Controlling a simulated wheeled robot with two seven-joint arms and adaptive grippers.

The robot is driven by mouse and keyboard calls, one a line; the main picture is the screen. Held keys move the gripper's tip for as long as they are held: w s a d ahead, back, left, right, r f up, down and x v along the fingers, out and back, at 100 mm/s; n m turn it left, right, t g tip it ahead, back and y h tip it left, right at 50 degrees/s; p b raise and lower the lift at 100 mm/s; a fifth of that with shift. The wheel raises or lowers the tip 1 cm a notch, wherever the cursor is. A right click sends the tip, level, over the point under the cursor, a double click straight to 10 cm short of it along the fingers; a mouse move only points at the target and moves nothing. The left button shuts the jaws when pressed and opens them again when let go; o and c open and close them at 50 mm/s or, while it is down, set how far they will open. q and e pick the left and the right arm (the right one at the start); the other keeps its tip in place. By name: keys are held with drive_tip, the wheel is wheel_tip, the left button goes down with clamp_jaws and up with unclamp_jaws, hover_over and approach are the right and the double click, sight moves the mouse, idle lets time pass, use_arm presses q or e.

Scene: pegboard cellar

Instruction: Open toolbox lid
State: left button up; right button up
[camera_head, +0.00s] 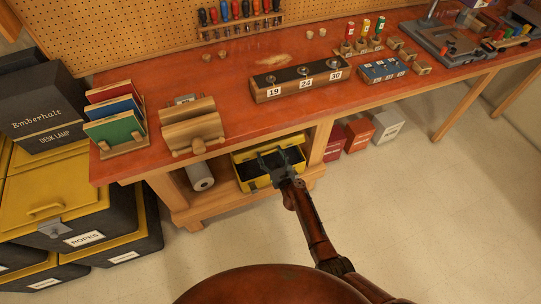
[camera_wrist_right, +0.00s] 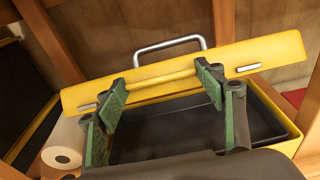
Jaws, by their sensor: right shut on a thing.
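The yellow toolbox (camera_head: 246,181) stands on the lower shelf under the red workbench. Its lid (camera_wrist_right: 272,53) is raised, with a grey metal handle (camera_wrist_right: 168,46) on its far side and two small silver latch plates. The dark, empty-looking interior (camera_wrist_right: 262,122) shows below the lid. My right gripper (camera_head: 274,163) reaches in from the front. In the right wrist view my right gripper (camera_wrist_right: 163,84) has its green-padded fingers shut on a yellow ridge of the lid. My left gripper is not in view.
A paper roll (camera_head: 200,176) stands left of the toolbox, and the bench top (camera_head: 230,110) overhangs it. Red and white boxes (camera_head: 387,124) stand on the floor to the right. Yellow-lidded crates (camera_head: 60,190) fill the left. The floor in front is clear.

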drive_tip(key=shift+w+r, duration=0.1)
drive_tip(key=shift+r, duration=0.2)
drive_tip(key=o, duration=1.7)
drive_tip(key=shift+f, duration=0.15)
drive_tip(key=shift+s+d+r, duration=0.35)
drive_tip(key=shift+s+d, duration=0.05)
drive_tip(key=shift+d, duration=0.1)
drive_tip(key=shift+s+d, duration=0.1)
drive_tip(key=shift+s, duration=0.2)
drive_tip(key=v, duration=1)
drive_tip(key=shift+s+a+f, duration=0.25)
drive_tip(key=shift+s+a, duration=0.05)
drive_tip(key=shift+s, duration=0.1)
